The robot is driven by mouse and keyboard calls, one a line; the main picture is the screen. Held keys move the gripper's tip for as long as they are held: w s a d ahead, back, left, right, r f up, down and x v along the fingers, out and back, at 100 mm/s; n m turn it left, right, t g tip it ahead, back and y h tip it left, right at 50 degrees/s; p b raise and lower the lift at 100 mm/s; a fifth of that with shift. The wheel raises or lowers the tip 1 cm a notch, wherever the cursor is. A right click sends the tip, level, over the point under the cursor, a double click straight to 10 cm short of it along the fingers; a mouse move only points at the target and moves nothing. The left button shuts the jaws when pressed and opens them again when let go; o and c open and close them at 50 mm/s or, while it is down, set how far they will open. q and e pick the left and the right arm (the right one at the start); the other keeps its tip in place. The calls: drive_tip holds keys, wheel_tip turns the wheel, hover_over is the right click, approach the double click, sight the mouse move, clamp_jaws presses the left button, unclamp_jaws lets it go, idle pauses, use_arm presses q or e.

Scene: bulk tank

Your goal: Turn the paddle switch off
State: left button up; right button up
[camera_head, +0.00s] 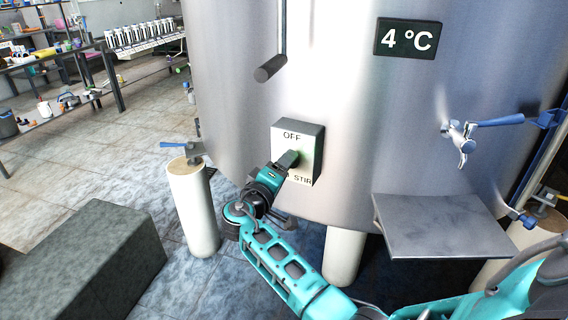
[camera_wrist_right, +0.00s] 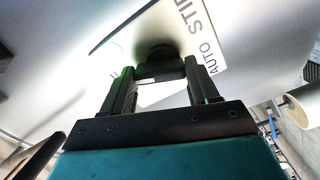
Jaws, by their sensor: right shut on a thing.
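The switch box (camera_head: 310,140) is a grey plate on the front of the steel tank, with "OFF" at its top and "STIR" at its lower right. In the right wrist view its plate (camera_wrist_right: 178,30) shows "AUTO" and "STIR". My right gripper (camera_head: 285,163) reaches the middle of the box from the lower left. In the wrist view its two fingers are shut on the dark paddle switch (camera_wrist_right: 158,62). The gripper hides much of the paddle in the head view, so I cannot tell which label it points to. My left gripper is not in view.
The tank (camera_head: 345,80) carries a "4 °C" display (camera_head: 408,38), a tap with a blue handle (camera_head: 465,135) and a grey shelf (camera_head: 440,225). White legs (camera_head: 195,215) stand below it. A dark grey block (camera_head: 80,265) is on the floor at lower left.

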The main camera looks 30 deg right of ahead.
use_arm(q)
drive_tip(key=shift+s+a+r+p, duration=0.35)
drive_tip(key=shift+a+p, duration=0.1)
drive_tip(key=shift+p, duration=0.55)
use_arm(e)
drive_tip(key=n, duration=0.4)
drive_tip(key=shift+w+r, duration=0.1)
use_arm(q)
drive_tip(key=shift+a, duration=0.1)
use_arm(e)
drive_tip(key=shift+n, duration=0.3)
drive_tip(key=o, duration=1.1)
drive_tip(key=shift+c, duration=0.2)
